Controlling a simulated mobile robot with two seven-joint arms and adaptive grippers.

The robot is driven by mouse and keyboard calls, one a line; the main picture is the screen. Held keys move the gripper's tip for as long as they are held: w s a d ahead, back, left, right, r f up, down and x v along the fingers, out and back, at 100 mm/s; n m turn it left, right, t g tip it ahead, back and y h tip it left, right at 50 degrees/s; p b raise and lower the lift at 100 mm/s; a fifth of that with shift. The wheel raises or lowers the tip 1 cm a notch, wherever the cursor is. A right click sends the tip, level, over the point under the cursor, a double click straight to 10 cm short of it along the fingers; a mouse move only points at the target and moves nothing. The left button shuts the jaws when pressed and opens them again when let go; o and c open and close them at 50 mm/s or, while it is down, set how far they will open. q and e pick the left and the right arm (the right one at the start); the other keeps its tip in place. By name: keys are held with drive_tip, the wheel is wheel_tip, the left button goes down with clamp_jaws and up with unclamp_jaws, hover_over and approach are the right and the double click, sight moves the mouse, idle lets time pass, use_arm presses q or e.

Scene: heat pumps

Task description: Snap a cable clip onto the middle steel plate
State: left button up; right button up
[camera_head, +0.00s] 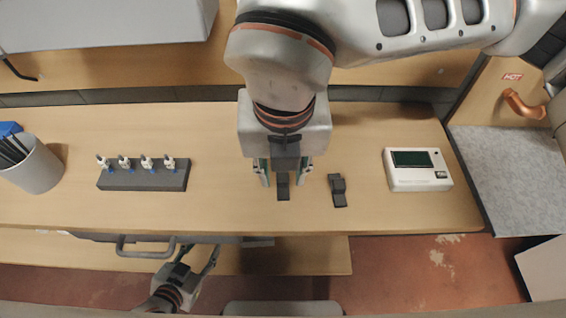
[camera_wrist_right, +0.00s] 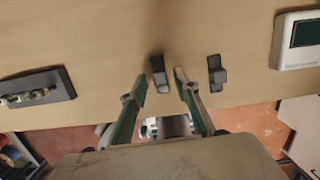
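My right gripper (camera_head: 284,174) reaches down over the wooden table, open, with a finger on either side of a small dark stepped piece (camera_head: 283,187). In the right wrist view that piece (camera_wrist_right: 158,74) lies between the open fingertips (camera_wrist_right: 160,81); I cannot tell whether they touch it. A second similar dark piece (camera_head: 338,190) lies to the right, outside the fingers. I cannot tell whether these are cable clips. No steel plate can be clearly told apart; my arm hides part of the table. My left gripper (camera_head: 198,258) is open and empty in front of the table.
A dark block (camera_head: 145,179) with several white-and-blue fittings stands at left, beside a grey cup (camera_head: 37,168) of dark sticks. A white device with a screen (camera_head: 417,181) stands at right. A handle (camera_head: 145,246) juts from the front edge. The table between block and gripper is clear.

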sight(283, 180)
use_arm(q)
drive_tip(key=shift+w+r, duration=0.15)
drive_tip(key=shift+r, duration=0.05)
drive_tip(key=shift+d+f, duration=0.1)
drive_tip(key=shift+f, duration=0.05)
use_arm(e)
clamp_jaws()
use_arm(q)
drive_tip(key=shift+s+d+f, duration=0.1)
drive_tip(key=shift+s+f, duration=0.05)
drive_tip(key=shift+s, duration=0.35)
use_arm(e)
drive_tip(key=shift+r, duration=0.2)
drive_tip(key=shift+r+p, duration=0.7)
drive_tip(key=shift+r, duration=0.5)
drive_tip(key=shift+r+p, duration=0.5)
drive_tip(key=shift+r, duration=1.2)
use_arm(q)
drive_tip(key=r, duration=0.1)
drive_tip(key=w+r, duration=0.1)
drive_tip(key=r, duration=0.1)
drive_tip(key=w+r, duration=0.1)
drive_tip(key=shift+r, duration=0.25)
